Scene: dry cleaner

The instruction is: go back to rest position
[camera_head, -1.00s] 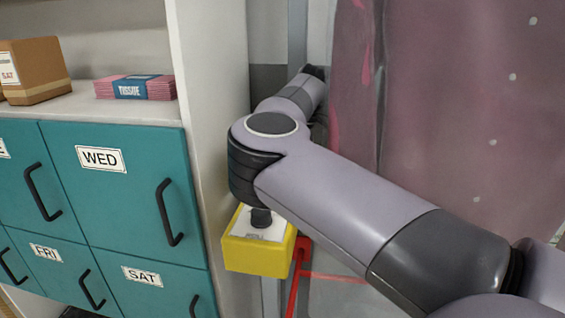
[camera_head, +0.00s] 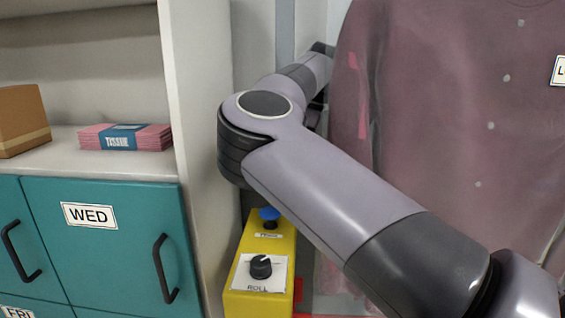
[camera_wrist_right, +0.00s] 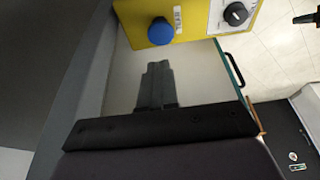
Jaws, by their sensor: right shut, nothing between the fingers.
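My right arm crosses the head view from the lower right, and its far end is hidden behind its own links. In the right wrist view my right gripper (camera_wrist_right: 156,72) has its fingers together with nothing between them. Beyond the fingertips is the yellow control box (camera_wrist_right: 200,20) with a blue button (camera_wrist_right: 161,31) and a black knob (camera_wrist_right: 236,14). The fingers look apart from the box. In the head view the box (camera_head: 250,300) stands below my arm, with its blue button (camera_head: 269,214) and knob (camera_head: 261,267) in sight. My left gripper is not in view.
Teal drawers (camera_head: 125,255) and a shelf with a pink tissue pack (camera_head: 125,137) and a cardboard box (camera_head: 22,122) stand at the left. A white partition (camera_head: 200,150) is close to my arm. A mauve shirt (camera_head: 450,110) hangs close behind it.

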